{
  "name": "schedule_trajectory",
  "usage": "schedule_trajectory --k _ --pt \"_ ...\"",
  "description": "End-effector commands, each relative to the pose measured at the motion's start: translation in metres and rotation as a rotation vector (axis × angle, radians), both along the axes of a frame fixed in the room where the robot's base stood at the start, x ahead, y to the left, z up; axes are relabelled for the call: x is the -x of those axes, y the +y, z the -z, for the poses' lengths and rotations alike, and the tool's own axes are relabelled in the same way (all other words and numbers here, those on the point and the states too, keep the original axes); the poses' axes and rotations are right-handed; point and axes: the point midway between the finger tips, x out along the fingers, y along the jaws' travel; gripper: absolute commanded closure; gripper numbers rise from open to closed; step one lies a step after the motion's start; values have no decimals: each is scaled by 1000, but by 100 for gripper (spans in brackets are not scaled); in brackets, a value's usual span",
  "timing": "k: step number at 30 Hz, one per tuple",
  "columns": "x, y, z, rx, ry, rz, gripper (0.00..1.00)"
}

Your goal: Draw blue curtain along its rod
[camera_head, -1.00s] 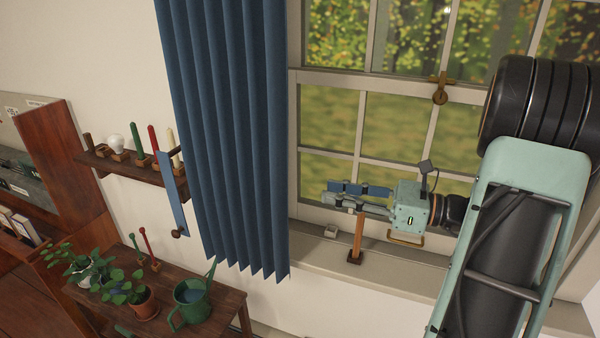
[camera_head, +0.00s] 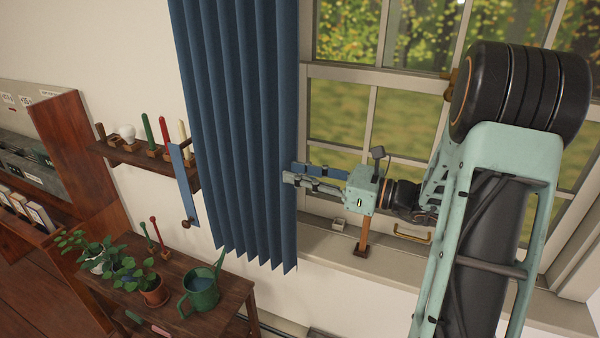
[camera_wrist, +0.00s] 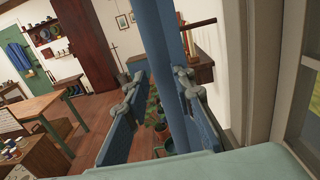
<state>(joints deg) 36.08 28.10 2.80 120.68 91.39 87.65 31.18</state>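The blue curtain (camera_head: 240,130) hangs in vertical folds at the left side of the window. Its top and its rod are out of view. My gripper (camera_head: 291,174) is at the curtain's right edge, at about the height of the lower panes, pointing left. In the wrist view my gripper (camera_wrist: 158,77) has its two fingers spread apart. The curtain (camera_wrist: 163,45) shows there as a blue vertical band between the fingers, nearer the right one. I cannot tell whether the fingers touch the cloth.
The window frame (camera_head: 345,74) and its sill lie behind my arm. A wooden post (camera_head: 363,236) stands on the sill below my gripper.

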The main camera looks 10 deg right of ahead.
Motion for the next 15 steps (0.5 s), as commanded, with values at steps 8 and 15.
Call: schedule_trajectory --k 8,15 --pt "0 0 0 0 0 0 90" --pt "0 0 0 0 0 0 100"
